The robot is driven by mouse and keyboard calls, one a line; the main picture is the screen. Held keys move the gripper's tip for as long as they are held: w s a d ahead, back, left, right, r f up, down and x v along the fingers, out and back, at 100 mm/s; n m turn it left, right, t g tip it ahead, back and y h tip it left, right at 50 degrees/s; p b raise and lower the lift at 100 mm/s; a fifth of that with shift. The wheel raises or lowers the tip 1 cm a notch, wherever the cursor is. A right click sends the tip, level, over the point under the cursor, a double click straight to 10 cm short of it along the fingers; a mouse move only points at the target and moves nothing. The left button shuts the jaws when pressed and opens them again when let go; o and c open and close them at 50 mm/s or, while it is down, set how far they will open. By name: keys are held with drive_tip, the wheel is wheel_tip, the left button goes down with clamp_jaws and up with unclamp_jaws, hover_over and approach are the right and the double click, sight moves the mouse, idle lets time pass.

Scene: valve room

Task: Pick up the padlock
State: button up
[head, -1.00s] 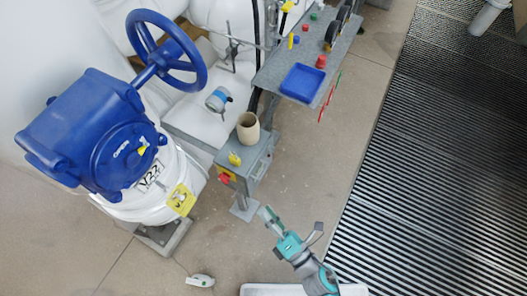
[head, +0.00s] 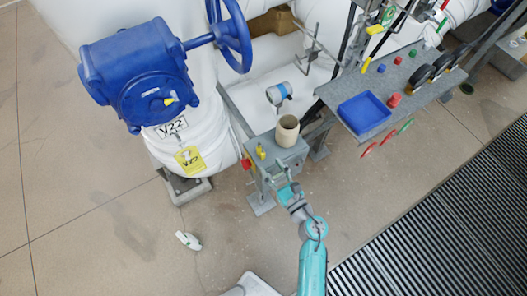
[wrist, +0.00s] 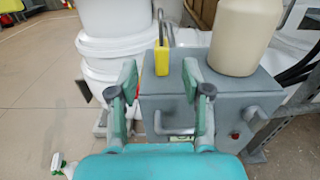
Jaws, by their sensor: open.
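The yellow padlock (head: 261,152) stands on top of the grey box, near its left edge, beside a beige pot. In the wrist view the padlock (wrist: 162,60) is upright, its grey shackle pointing up, and it appears between and beyond my two fingertips. My gripper (head: 281,172) is at the front of the grey box in the head view. In the wrist view my gripper (wrist: 159,78) is open, with green fingers spread on either side and nothing between them. The exact gap to the padlock is hard to tell.
The beige pot (wrist: 243,38) stands close to the right of the padlock on the grey box (wrist: 220,105), which has handles on its front. A grey bench (head: 430,75) with a blue tray (head: 364,112) is to the right. A blue valve (head: 140,75) stands left.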

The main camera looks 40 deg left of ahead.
sight(264, 155)
drive_tip(key=x, duration=0.7)
drive_tip(key=shift+w+a, duration=0.25)
clamp_jaws()
